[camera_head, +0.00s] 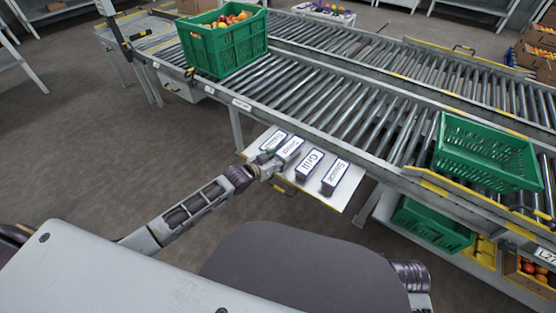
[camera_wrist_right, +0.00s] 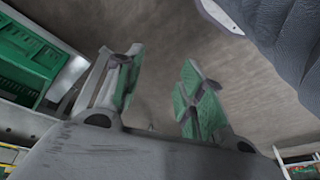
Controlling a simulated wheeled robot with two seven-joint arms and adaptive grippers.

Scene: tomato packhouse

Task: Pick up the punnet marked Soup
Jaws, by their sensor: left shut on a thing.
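The punnet marked Soup (camera_head: 290,147) is in the head view, on or just above a white shelf (camera_head: 343,196) in front of the roller conveyor. My left gripper (camera_head: 268,168) is shut on its near end; the fingertips are small and partly hidden. I cannot tell whether the punnet is clear of the shelf. Punnets marked Grill (camera_head: 311,163) and Sauce (camera_head: 335,175) stand to its right. Another punnet (camera_head: 272,141), its label hard to read, is partly hidden behind it on the left. In the right wrist view, my right gripper (camera_wrist_right: 158,95) is open and empty above the floor.
A green crate of tomatoes (camera_head: 225,45) stands on the conveyor (camera_head: 330,100) at the upper left. An empty green crate (camera_head: 485,155) stands on it at the right, with another green crate (camera_head: 432,222) below. The floor left of the shelf is clear.

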